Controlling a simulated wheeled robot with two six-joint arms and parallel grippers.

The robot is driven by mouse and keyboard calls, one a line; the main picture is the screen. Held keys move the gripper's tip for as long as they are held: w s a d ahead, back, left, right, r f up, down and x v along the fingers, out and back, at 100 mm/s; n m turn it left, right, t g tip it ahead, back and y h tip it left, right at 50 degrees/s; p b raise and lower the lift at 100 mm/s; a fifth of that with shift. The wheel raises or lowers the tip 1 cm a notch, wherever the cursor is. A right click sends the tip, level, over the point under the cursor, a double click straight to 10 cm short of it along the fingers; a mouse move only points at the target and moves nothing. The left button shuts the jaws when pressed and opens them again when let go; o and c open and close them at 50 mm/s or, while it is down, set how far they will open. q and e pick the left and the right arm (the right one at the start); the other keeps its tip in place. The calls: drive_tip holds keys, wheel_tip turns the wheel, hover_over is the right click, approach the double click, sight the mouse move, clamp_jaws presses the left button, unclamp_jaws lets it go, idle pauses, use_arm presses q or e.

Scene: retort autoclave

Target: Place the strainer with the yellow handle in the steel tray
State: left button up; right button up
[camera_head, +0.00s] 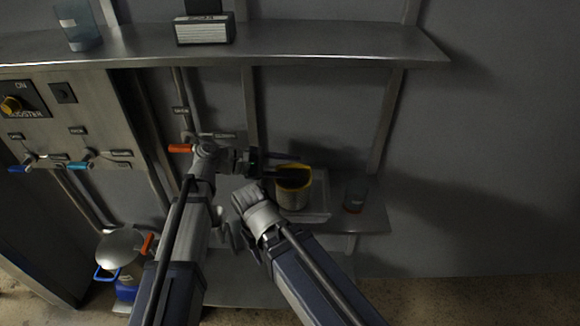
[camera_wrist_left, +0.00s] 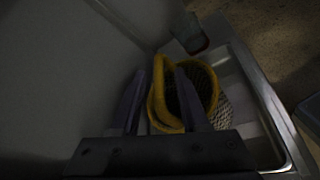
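The strainer (camera_head: 294,196) has a mesh basket and a yellow rim, and appears to stand in the shallow steel tray (camera_head: 322,216) on the lower shelf. In the left wrist view the strainer (camera_wrist_left: 205,82) shows its yellow rim and a yellow loop, with the tray's rim (camera_wrist_left: 270,100) beyond. My left gripper (camera_head: 296,166) is at the strainer's top. Its two fingers (camera_wrist_left: 158,78) are apart, with part of the yellow loop seen between them; contact is unclear. My right arm's wrist (camera_head: 250,203) is just left of the tray; its fingers cannot be made out.
A glass (camera_head: 355,194) stands right of the tray on the lower shelf (camera_head: 372,219). An upper shelf (camera_head: 330,42) overhangs behind, with a box (camera_head: 204,29) and a clear jar (camera_head: 78,26). A control panel with valves (camera_head: 75,120) is at left.

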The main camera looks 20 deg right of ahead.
use_arm(q)
drive_tip(key=shift+r, duration=0.25)
drive_tip(key=p+v, duration=0.4)
drive_tip(key=v, duration=0.8)
drive_tip(key=shift+f, duration=0.15)
drive_tip(key=shift+w, duration=0.1)
